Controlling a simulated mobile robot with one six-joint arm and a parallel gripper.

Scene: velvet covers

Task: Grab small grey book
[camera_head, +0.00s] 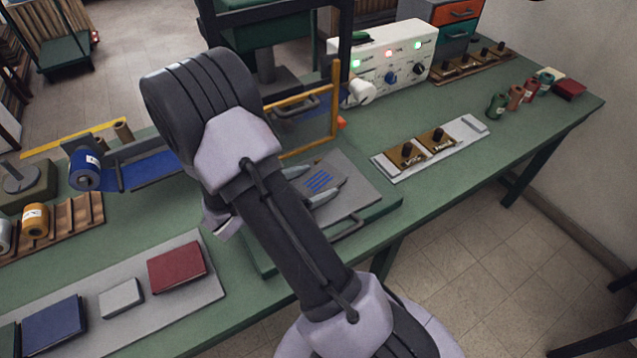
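The small grey book (121,298) lies flat on a light grey board (195,305) at the lower left, between a dark red book (177,267) and a dark blue book (54,325). Nothing touches it from above. My gripper (311,184) shows only partly behind my arm, right of and farther back than the grey book. Its two pale fingertips stick out to the right, apart, with nothing seen between them. The gripper's body is hidden by my arm.
A wooden rack with spools (60,222) stands behind the books. An orange-brown frame (335,110) rises behind my gripper. A white control box (395,55) is at the back.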

